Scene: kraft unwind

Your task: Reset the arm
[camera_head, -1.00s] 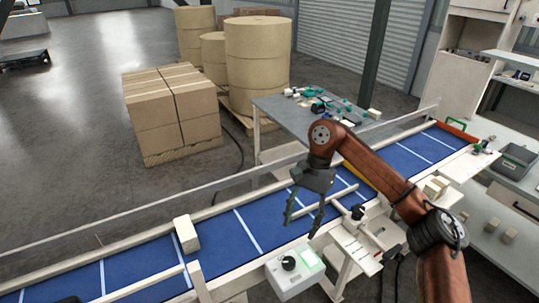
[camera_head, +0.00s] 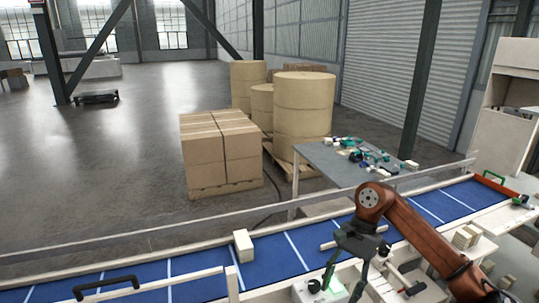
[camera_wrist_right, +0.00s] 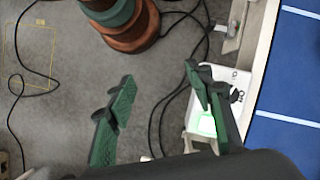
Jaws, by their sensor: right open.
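My right arm comes in from the right in the head view. Its dark green right gripper (camera_head: 340,286) is over the near edge of the conveyor belt (camera_head: 265,249), by the white control box (camera_head: 305,292) with its lit green button. In the right wrist view the right gripper (camera_wrist_right: 158,76) has its two fingers spread apart with nothing between them. The control box (camera_wrist_right: 220,92) lies partly behind the right-hand finger there, and floor shows between the fingers. My left gripper is not in view.
A cream block (camera_head: 243,246) sits on the belt. A black handle (camera_head: 105,286) is at bottom left. Cartons (camera_head: 222,150), large rolls (camera_head: 303,110) and a grey table (camera_head: 340,168) with small parts stand beyond. Cables (camera_wrist_right: 172,100) lie on the floor below the wrist.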

